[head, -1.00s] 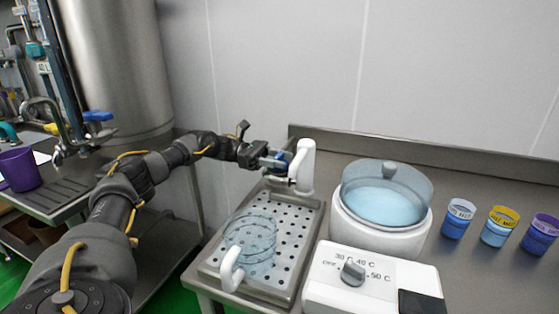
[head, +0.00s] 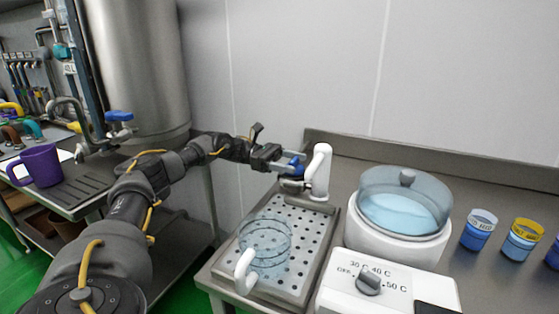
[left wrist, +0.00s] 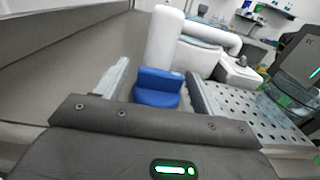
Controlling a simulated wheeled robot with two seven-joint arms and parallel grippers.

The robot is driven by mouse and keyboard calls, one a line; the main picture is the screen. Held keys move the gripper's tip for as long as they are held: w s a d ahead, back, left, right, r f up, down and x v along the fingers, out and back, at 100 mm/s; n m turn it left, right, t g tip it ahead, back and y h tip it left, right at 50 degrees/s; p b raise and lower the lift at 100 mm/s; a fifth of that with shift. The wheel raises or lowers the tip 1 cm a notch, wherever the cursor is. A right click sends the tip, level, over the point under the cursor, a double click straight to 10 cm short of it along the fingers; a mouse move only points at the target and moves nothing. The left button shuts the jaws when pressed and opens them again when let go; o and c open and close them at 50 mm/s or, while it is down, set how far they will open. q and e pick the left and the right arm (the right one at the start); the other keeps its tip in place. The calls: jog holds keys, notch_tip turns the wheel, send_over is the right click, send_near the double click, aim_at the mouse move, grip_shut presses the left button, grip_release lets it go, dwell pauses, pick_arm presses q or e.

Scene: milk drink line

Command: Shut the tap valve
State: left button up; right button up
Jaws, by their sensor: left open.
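A white tap (head: 319,172) stands at the back of the perforated drip tray, with a blue valve handle (head: 296,166) on its left side. My left gripper (head: 288,167) is open at this handle. In the left wrist view the blue handle (left wrist: 157,88) sits between the two spread fingers (left wrist: 160,85), with visible room on the left. The white tap body (left wrist: 163,40) rises just beyond it. I cannot tell whether a finger touches the handle. My right gripper is not in view.
A clear jug (head: 265,240) with a white handle stands on the drip tray (head: 311,262). Right of it are a lidded white pot (head: 398,238), a dial box (head: 345,296) and labelled cups (head: 479,232). A purple mug (head: 40,166) and a steel tank with another blue-handled tap (head: 119,116) are left.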

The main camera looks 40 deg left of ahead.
pick_arm(q)
jog(key=v, duration=1)
jog(key=shift+b, duration=0.3)
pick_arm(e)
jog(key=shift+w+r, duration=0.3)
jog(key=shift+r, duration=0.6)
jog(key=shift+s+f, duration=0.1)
